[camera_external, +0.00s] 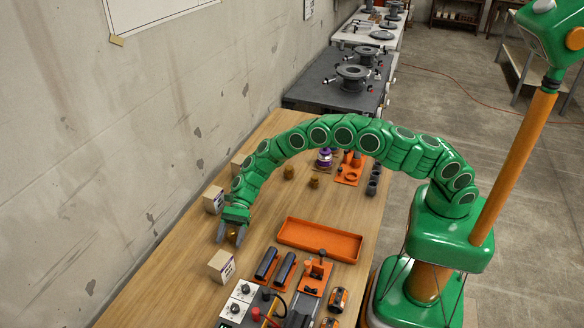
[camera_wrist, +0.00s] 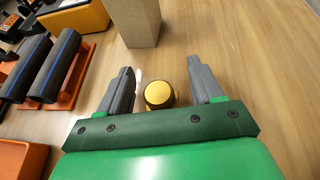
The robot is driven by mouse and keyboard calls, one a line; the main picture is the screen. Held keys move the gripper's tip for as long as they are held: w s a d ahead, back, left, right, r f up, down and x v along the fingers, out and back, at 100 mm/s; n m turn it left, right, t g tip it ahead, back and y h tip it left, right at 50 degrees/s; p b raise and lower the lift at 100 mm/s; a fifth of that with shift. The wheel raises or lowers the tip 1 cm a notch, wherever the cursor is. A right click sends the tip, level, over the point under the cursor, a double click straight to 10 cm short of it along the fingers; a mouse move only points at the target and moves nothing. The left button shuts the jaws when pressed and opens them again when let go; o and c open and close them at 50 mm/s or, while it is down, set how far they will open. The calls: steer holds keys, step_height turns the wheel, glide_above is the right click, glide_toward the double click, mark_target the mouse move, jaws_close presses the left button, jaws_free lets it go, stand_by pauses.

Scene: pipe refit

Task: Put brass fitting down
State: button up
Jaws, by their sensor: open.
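A small brass fitting (camera_wrist: 159,95) stands on the wooden table between the two grey fingers of my gripper (camera_wrist: 162,88) in the wrist view. Gaps show on both sides of it, so the fingers are open and apart from it. In the external view my gripper (camera_external: 231,232) is low over the left part of the table, and the brass fitting (camera_external: 232,232) shows partly between its fingers. Two other brass-coloured fittings (camera_external: 289,172) stand further back on the table.
A cardboard box (camera_external: 221,266) stands close in front of my gripper, and another box (camera_external: 213,199) stands just behind it. An empty orange tray (camera_external: 320,239) lies to the right. Dark cylinders with blue stripes (camera_external: 266,263) rest on an orange holder. Bare wood surrounds the fitting.

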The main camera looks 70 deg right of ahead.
steer(key=shift+r, duration=0.15)
steer(key=shift+w+d+r, duration=0.1)
steer(key=shift+d+r, duration=0.05)
steer(key=shift+d, duration=0.2)
steer(key=v, duration=1.1)
steer(key=shift+d, duration=0.15)
steer(key=shift+r, duration=0.15)
